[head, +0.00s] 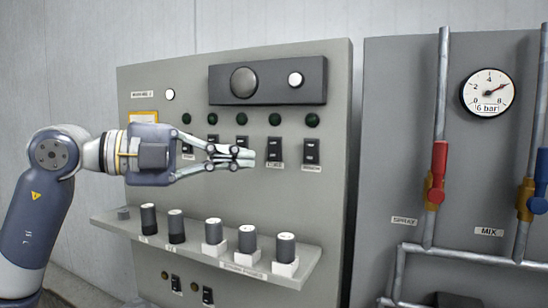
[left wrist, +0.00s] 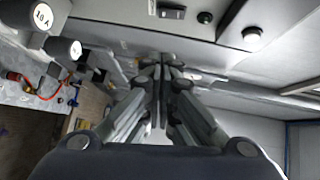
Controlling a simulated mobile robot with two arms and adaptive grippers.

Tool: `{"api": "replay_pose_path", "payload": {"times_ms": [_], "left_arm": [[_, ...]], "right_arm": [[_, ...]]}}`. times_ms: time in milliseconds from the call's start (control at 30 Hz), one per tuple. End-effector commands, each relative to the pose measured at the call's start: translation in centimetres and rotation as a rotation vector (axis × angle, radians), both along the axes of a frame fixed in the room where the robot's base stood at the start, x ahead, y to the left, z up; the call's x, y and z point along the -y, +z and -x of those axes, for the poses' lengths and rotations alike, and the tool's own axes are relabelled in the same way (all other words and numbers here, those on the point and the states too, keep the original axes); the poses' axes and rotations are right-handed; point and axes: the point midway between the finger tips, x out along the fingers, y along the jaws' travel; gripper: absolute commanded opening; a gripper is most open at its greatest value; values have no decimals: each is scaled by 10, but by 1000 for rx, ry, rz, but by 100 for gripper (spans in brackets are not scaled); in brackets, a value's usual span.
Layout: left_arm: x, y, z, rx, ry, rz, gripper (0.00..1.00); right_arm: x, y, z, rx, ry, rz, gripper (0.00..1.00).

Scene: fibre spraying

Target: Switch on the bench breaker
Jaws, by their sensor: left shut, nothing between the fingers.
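A grey control panel (head: 330,190) carries a row of black rocker switches, among them one at the right end (head: 311,152) and one to its left (head: 275,150). Their labels are too small to read surely, so I cannot tell which is the bench breaker. My left gripper (head: 250,158) is shut and empty in front of the row, its tips just left of the second switch from the right. It hides parts of the switches behind it. In the left wrist view the shut fingers (left wrist: 163,62) point at the panel, near a black switch (left wrist: 172,12). My right gripper is out of view.
Dark green lamps (head: 312,120) sit above the switches, unlit. At right, a grey panel holds pipes, a gauge (head: 487,92), a red-handled valve (head: 438,172) and a blue-handled valve (head: 525,200).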

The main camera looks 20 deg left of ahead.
Motion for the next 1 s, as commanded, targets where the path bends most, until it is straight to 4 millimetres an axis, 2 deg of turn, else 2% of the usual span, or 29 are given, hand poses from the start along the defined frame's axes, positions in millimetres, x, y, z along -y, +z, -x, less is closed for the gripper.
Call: {"api": "replay_pose_path", "payload": {"times_ms": [300, 500, 700, 1000], "left_arm": [[45, -2, -39, -3, -7, 1, 0], [73, -6, -67, -4, -5, 1, 0], [71, -11, -94, -4, -3, 2, 0], [71, -15, -103, -1, -2, 0, 0]], "right_arm": [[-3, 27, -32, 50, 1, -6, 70], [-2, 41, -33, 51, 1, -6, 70], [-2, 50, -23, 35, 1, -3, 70], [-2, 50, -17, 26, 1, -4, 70]]}}
